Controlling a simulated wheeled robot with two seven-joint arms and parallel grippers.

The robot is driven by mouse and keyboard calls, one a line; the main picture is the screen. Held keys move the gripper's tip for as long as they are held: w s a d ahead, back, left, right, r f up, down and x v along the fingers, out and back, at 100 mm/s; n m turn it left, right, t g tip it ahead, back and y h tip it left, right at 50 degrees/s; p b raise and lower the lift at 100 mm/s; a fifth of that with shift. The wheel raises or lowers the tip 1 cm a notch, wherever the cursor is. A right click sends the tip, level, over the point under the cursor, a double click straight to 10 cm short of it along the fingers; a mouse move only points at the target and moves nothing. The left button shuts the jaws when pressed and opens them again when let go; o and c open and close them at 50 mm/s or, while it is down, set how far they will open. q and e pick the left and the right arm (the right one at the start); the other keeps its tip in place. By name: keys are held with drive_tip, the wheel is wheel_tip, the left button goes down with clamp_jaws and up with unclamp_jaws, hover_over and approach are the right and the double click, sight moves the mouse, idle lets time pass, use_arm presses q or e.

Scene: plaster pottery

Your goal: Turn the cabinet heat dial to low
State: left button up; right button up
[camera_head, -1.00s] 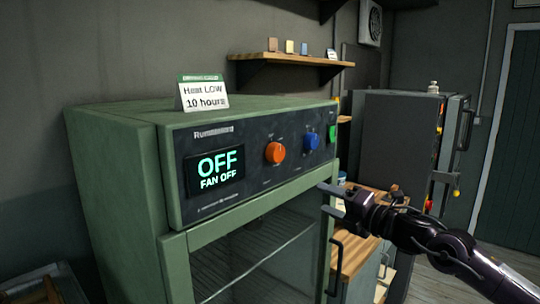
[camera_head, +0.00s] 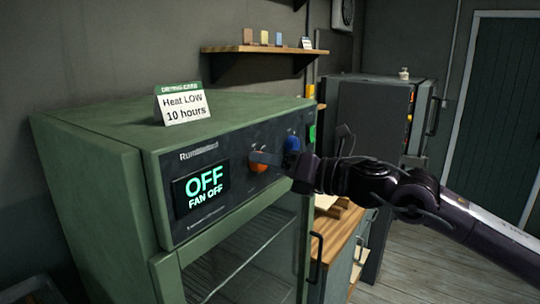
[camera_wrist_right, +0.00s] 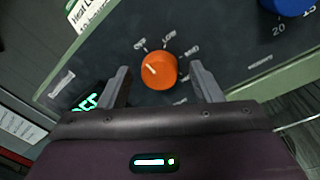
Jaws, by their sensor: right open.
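The orange heat dial (camera_head: 258,166) is on the dark front panel of the green cabinet (camera_head: 110,140). In the right wrist view the dial (camera_wrist_right: 158,70) shows a white pointer mark toward OFF, with LOW and another label further round. The cabinet display (camera_head: 203,190) reads OFF and FAN OFF. My right gripper (camera_wrist_right: 161,84) is open, with one finger on each side of the dial and visible gaps between. In the head view the right gripper (camera_head: 268,160) partly covers the dial. My left gripper is not in view.
A blue dial (camera_head: 292,144) sits right of the orange one, close to my right gripper. A card (camera_head: 183,104) reading Heat LOW, 10 hours stands on the cabinet top. A wooden shelf (camera_head: 262,50) is on the wall behind.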

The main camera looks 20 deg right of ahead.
drive_tip(key=c, duration=1)
drive_tip(key=shift+w, duration=0.1)
drive_tip(key=shift+f, duration=0.1)
drive_tip(key=shift+f+m+t+b, duration=0.1)
drive_tip(key=shift+m+t+b, duration=0.4)
drive_tip(key=shift+m+b, duration=3.1)
drive_tip(key=m+p, duration=0.2)
drive_tip(key=shift+m, duration=0.4)
